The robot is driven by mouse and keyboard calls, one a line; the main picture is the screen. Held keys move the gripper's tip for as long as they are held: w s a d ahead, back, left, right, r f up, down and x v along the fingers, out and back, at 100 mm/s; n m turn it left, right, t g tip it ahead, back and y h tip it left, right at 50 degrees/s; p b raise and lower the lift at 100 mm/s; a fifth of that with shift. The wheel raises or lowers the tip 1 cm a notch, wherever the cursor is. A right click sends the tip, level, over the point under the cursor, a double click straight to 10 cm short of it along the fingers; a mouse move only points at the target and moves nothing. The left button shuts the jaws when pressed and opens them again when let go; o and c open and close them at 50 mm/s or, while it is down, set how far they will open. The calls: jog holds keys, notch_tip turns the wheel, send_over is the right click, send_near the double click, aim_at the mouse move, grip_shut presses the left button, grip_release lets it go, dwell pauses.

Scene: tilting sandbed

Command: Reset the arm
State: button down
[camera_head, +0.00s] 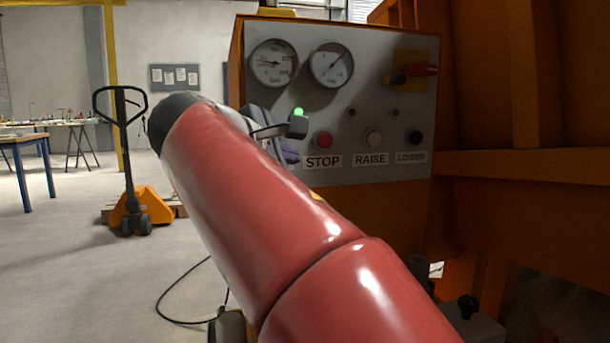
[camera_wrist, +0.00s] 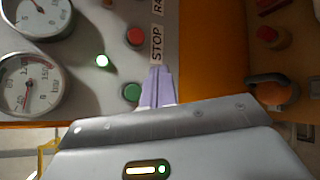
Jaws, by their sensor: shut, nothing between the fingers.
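My arm reaches up and away across the head view, and my gripper shows there only as a bit of lilac finger (camera_head: 291,153) beside the panel, mostly hidden by my arm. In the wrist view my gripper (camera_wrist: 157,72) is shut and empty, its fingertips close to the STOP label (camera_wrist: 156,45). A green button (camera_wrist: 131,92) lies beside the fingers. Whether the fingers touch the panel is unclear.
A green lamp (camera_head: 298,112) is lit. Orange machine framing (camera_head: 530,190) closes off the right. A pallet jack (camera_head: 130,205) and open floor lie left.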

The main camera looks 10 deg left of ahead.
jog(key=s+d+f+m+g+y+p, duration=0.1)
jog(key=d+f+m+g+y, duration=0.2)
jog(key=d+f, duration=0.6)
jog(key=s+d+f+m+g+p, duration=0.1)
jog(key=s+d+f+m+g, duration=0.15)
jog(key=d+f+m, duration=0.65)
jog(key=s+d+f+m+g+y, duration=0.1)
jog(key=s+d+f+m, duration=0.1)
jog(key=s+f, duration=0.2)
jog(key=s+d+f+m+p, duration=0.1)
jog(key=s+d+f+m, duration=0.1)
jog(key=s+f, duration=0.3)
jog(key=s+d+f+m+g+y, duration=0.1)
jog(key=s+d+f+m, duration=0.2)
jog(key=s, duration=0.7)
jog(key=shift+s+f+m+g+y, duration=0.3)
jog(key=shift+s+f+g, duration=0.05)
jog(key=shift+f, duration=0.45)
